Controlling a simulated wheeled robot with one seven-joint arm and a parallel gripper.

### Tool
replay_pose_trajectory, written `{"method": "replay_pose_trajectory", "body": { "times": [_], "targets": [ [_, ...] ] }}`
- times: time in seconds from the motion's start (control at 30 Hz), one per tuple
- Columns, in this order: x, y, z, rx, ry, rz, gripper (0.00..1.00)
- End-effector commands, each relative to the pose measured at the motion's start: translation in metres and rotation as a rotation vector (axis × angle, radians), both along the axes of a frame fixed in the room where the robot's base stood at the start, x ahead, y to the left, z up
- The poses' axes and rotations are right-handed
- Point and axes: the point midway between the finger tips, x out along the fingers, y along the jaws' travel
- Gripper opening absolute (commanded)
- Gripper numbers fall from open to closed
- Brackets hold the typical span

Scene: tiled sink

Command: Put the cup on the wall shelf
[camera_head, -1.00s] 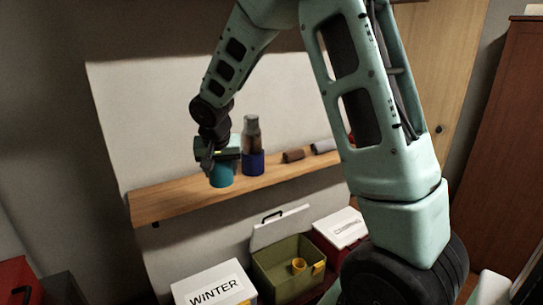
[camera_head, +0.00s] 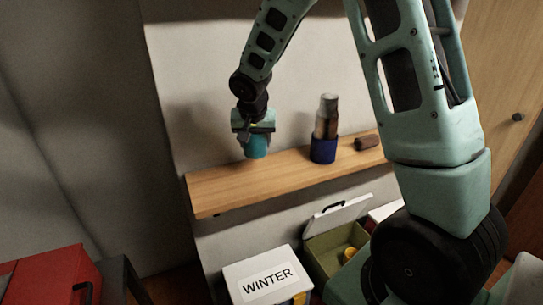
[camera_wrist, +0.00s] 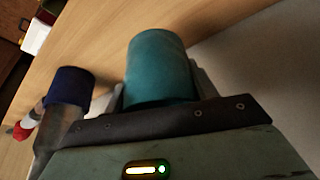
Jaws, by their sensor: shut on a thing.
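A teal cup (camera_head: 256,148) is held in my gripper (camera_head: 254,132) at the wooden wall shelf (camera_head: 228,191). In the wrist view the cup (camera_wrist: 160,62) sits between the two fingers, and the gripper (camera_wrist: 160,92) is shut on it. The cup's base is over the shelf board, left of a dark blue cup (camera_head: 323,151). I cannot tell whether the base touches the board. The shelf wood (camera_wrist: 105,35) also fills much of the wrist view.
Below are a white box marked WINTER (camera_head: 268,278) and an open green bin (camera_head: 335,246). The shelf's left end is clear.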

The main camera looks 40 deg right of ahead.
Motion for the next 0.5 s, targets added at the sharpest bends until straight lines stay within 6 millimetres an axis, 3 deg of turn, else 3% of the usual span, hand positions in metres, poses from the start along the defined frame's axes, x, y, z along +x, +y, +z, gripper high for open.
{"method": "replay_pose_trajectory", "body": {
  "times": [0.1,0.5],
  "targets": [
    [-0.001,0.001,-0.021,-0.001,0.004,0.003,0.34],
    [0.000,0.001,-0.067,-0.001,0.001,0.001,0.34]
  ]
}}
